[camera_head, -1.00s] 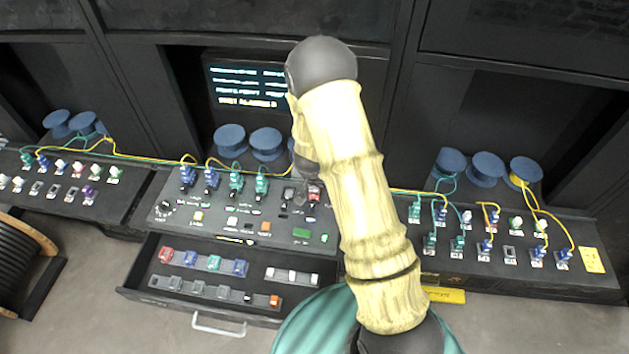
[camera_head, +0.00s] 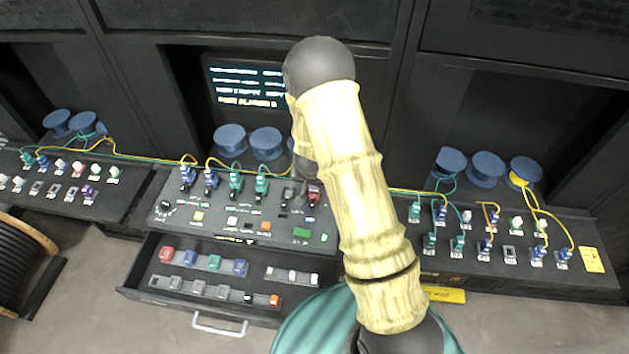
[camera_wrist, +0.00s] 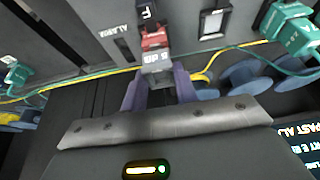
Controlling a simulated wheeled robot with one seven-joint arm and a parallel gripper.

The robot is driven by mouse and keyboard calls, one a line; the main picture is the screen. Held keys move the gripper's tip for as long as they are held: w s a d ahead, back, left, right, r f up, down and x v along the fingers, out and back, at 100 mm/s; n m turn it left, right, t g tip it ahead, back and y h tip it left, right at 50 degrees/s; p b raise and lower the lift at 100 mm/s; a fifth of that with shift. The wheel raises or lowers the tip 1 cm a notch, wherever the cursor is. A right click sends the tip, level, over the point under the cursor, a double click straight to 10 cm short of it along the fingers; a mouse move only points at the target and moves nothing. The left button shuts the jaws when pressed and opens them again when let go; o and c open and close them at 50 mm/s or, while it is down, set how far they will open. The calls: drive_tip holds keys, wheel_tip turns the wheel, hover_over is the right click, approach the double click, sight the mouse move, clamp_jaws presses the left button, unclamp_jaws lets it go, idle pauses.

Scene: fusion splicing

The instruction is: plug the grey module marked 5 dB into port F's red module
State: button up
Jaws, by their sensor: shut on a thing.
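The grey module marked 5 dB (camera_wrist: 156,59) is between the fingers of my gripper (camera_wrist: 160,88) in the wrist view. My gripper is shut on it. The red module (camera_wrist: 154,38) sits at the port labelled F (camera_wrist: 147,13), directly beyond the grey module. The two modules line up and appear to touch; how deep the grey one sits in the red one cannot be told. In the head view the red module (camera_head: 314,192) shows beside my arm, which hides part of the console and most of my gripper.
Green connectors (camera_wrist: 290,25) with cables stand to the side in the wrist view. A yellow cable (camera_wrist: 222,58) runs close by the gripper. The open drawer (camera_head: 155,296) holds several modules below the console. Blue spools (camera_head: 265,141) stand behind.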

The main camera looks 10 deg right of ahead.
drive_tip(key=shift+f+b, duration=0.35)
drive_tip(key=shift+f, duration=0.15)
drive_tip(key=o, duration=0.9)
drive_tip(key=shift+r, duration=0.15)
drive_tip(key=p+v, duration=0.1)
drive_tip(key=v, duration=1.6)
drive_tip(key=shift+s+a+p, duration=0.15)
drive_tip(key=shift+p, duration=0.25)
